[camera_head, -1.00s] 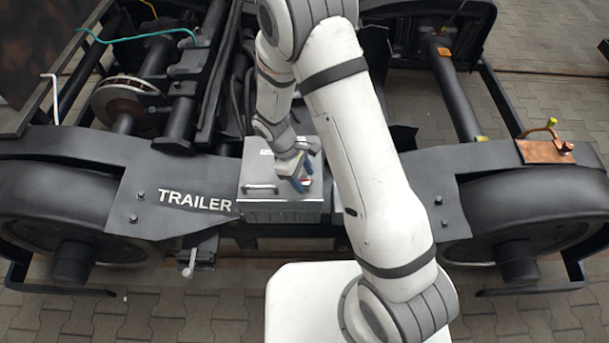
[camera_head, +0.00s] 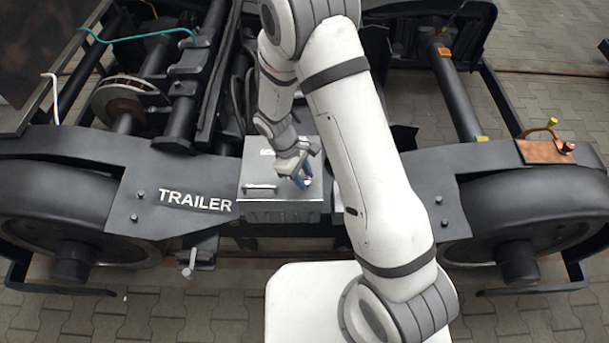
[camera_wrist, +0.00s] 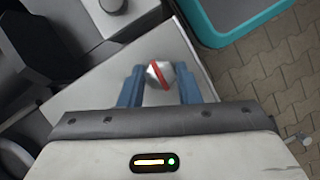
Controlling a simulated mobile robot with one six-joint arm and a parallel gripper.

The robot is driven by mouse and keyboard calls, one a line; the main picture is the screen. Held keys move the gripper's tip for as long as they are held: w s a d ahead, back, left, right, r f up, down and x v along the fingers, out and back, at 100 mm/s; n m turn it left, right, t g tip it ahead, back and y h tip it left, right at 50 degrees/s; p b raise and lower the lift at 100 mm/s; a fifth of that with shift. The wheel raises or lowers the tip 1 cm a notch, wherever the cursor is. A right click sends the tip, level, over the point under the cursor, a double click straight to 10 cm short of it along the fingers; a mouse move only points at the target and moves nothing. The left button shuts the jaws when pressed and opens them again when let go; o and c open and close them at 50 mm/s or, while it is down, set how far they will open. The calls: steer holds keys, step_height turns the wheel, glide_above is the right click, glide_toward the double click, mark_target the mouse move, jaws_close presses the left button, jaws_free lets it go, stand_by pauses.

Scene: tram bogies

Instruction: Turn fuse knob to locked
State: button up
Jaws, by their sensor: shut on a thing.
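The fuse knob (camera_wrist: 159,75) is a small pale metal knob with a red stripe across its top, slanted in the wrist view. It stands on the flat lid of a grey metal box (camera_head: 258,205) in the middle of the bogie frame. My gripper (camera_wrist: 159,85) has its two blue fingers on either side of the knob and is shut on it. In the head view my gripper (camera_head: 303,183) is over the right part of the lid, and its fingers hide most of the knob. I cannot make out any locked mark.
A bar handle (camera_head: 261,187) is on the lid, left of my gripper. The dark frame beam marked TRAILER (camera_head: 195,201) runs beside the box. A small lever (camera_head: 189,264) hangs below the beam. Black wheels (camera_head: 45,205) stand at both ends. Paving lies in front.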

steer(key=m+g+y, duration=0.1)
steer(key=m, duration=0.2)
steer(key=shift+w+m+b, duration=0.15)
steer(key=shift+m+b, duration=0.2)
steer(key=shift+m, duration=0.05)
steer(key=m+g+y, duration=0.1)
steer(key=m, duration=0.3)
steer(key=shift+d+m+b, duration=0.15)
steer(key=shift+m+b, duration=0.15)
steer(key=shift+b, duration=0.05)
steer(key=m+y, duration=0.2)
steer(key=m, duration=0.2)
steer(key=shift+w+d+m+b, duration=0.1)
steer(key=shift+m+b, duration=0.2)
steer(key=shift+d+m+y+b, duration=0.15)
steer(key=shift+m+y, duration=0.3)
steer(key=shift+m, duration=0.6)
steer(key=shift+a+m+y+b, duration=0.15)
steer(key=shift+m+y, duration=0.3)
steer(key=shift+m, duration=0.6)
steer(key=shift+d, duration=0.1)
steer(key=o, duration=1)
steer(key=shift+r, duration=0.1)
steer(key=v, duration=0.7)
steer(key=shift+d+r, duration=0.1)
steer(key=shift+r, duration=0.15)
